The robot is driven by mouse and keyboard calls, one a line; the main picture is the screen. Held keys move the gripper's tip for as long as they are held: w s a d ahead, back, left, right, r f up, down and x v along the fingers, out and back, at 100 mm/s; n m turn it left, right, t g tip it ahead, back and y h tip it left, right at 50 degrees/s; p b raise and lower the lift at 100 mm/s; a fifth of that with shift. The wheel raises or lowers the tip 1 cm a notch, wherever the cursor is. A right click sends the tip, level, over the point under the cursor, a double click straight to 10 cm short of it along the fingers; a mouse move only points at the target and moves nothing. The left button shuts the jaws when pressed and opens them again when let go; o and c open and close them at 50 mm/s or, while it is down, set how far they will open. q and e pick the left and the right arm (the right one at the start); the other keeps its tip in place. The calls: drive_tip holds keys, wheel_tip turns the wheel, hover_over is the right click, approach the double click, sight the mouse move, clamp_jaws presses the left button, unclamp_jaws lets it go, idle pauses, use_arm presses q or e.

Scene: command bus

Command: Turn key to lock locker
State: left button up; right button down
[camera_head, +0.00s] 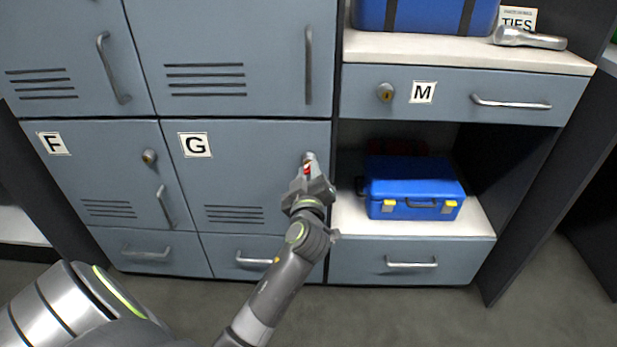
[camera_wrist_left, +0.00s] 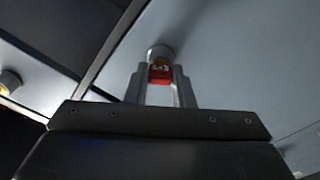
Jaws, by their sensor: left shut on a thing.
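The blue-grey locker G (camera_head: 240,165) is closed, with its lock (camera_head: 309,157) at the upper right of its door. My left gripper (camera_head: 308,172) is at that lock, shut on a small red key (camera_head: 307,168). In the left wrist view the red key (camera_wrist_left: 160,72) sits between the two fingers, right against the round metal lock (camera_wrist_left: 160,52). The key's shaft is hidden, so I cannot tell how deep it is in or how far it is turned. My right gripper is not in view.
Locker F (camera_head: 100,175) is to the left, with its own lock (camera_head: 149,157). Drawer M (camera_head: 450,95) is at the upper right. A blue toolbox (camera_head: 412,188) stands on the open shelf to the right. A flashlight (camera_head: 530,38) lies above.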

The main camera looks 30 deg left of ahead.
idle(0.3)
use_arm(q)
drive_tip(key=shift+f+n+b, duration=0.1)
drive_tip(key=shift+n+b, duration=0.8)
drive_tip(key=shift+b, duration=0.2)
drive_tip(key=shift+n+b, duration=0.75)
drive_tip(key=shift+n, duration=0.15)
drive_tip(key=shift+n+b, duration=0.85)
drive_tip(key=shift+n, duration=0.05)
drive_tip(key=shift+n+b, duration=0.55)
drive_tip(key=shift+n, duration=0.45)
